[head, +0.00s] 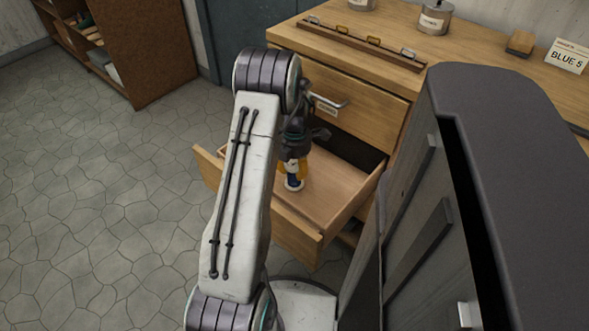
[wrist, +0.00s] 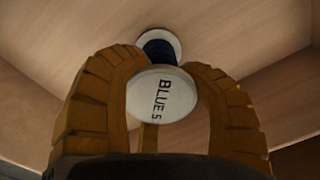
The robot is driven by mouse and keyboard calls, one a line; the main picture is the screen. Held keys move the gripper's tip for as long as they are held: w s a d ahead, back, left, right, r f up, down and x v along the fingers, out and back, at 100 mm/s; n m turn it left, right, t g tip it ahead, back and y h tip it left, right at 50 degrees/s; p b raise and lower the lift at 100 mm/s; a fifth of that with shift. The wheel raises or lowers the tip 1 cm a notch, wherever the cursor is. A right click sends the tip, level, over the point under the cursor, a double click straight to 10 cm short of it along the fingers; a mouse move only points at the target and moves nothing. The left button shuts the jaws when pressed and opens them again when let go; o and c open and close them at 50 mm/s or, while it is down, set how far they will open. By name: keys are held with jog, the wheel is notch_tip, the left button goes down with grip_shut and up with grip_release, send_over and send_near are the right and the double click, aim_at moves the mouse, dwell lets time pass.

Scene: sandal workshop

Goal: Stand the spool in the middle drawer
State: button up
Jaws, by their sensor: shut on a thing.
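The spool (head: 293,182) has white ends and dark blue thread. In the wrist view the spool (wrist: 161,94) shows a white end marked "BLUE 5". My gripper (head: 293,168) is shut on it, with yellow-brown fingers on both sides; they also show in the wrist view (wrist: 160,90). The spool is upright in the head view, inside the open middle drawer (head: 343,187). I cannot tell whether its lower end touches the drawer floor. The drawer is pulled out and its visible floor is otherwise bare. My arm hides part of the drawer's left side.
The upper drawer (head: 350,105), with a metal handle, is closed above. The worktop holds a strip with hooks (head: 362,43), metal tins (head: 435,17), a wooden block (head: 521,42) and a "BLUE 5" card (head: 567,56). A brown shelf unit (head: 140,50) stands back left; the floor between is clear.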

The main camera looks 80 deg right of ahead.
jog(key=shift+f, duration=0.25)
jog(key=o, duration=1.5)
jog(key=shift+r, duration=0.1)
notch_tip(320, 180, up, 12)
jog(key=p, duration=0.4)
jog(key=shift+s+d+r+p, duration=0.1)
jog(key=shift+d+r+p, duration=0.05)
jog(key=shift+p, duration=0.15)
